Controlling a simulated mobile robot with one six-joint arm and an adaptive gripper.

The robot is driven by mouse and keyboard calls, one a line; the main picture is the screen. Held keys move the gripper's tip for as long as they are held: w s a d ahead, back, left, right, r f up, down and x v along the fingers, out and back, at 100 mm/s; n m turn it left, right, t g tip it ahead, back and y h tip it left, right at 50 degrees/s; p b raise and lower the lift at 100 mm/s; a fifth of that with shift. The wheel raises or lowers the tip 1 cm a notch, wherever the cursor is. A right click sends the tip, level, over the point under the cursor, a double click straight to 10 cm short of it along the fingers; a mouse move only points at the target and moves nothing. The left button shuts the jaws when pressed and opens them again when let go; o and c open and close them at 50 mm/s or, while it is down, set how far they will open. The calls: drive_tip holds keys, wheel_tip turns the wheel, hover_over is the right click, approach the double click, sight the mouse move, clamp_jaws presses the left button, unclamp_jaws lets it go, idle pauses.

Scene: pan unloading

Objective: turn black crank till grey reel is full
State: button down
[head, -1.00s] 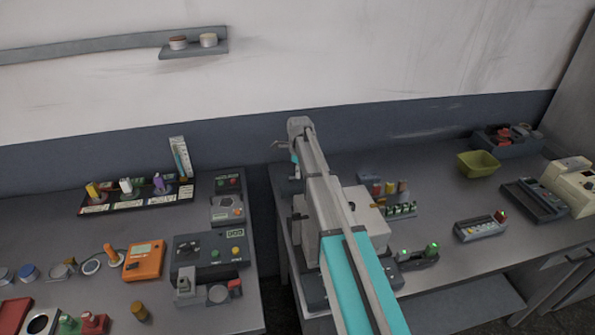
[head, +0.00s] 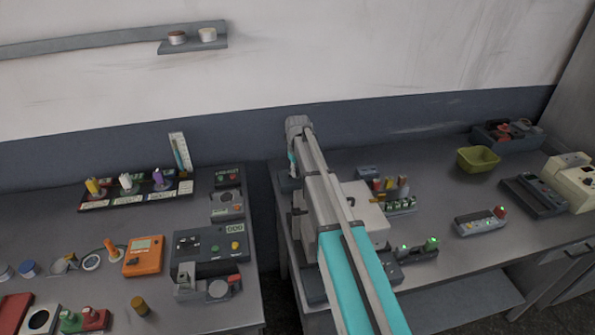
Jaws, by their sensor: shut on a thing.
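My gripper (head: 291,172) points down at the far end of my arm, over the back left corner of the right bench. It is small and partly covered by my wrist. It is shut at a dark box (head: 289,185) on that corner, on what seems to be the black crank. The crank itself is too small and covered to make out. I cannot pick out the grey reel or how full it is; my arm hides much of that area.
A pale box (head: 365,212) stands just right of my arm. A device with green lights (head: 415,250), a grey keypad unit (head: 480,220) and an olive bowl (head: 477,159) stand further right. The left bench holds a grey counter panel (head: 210,246) and an orange meter (head: 143,255).

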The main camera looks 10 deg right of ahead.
idle(0.3)
drive_tip(key=c, duration=0.6)
unclamp_jaws()
drive_tip(key=shift+o, duration=0.2)
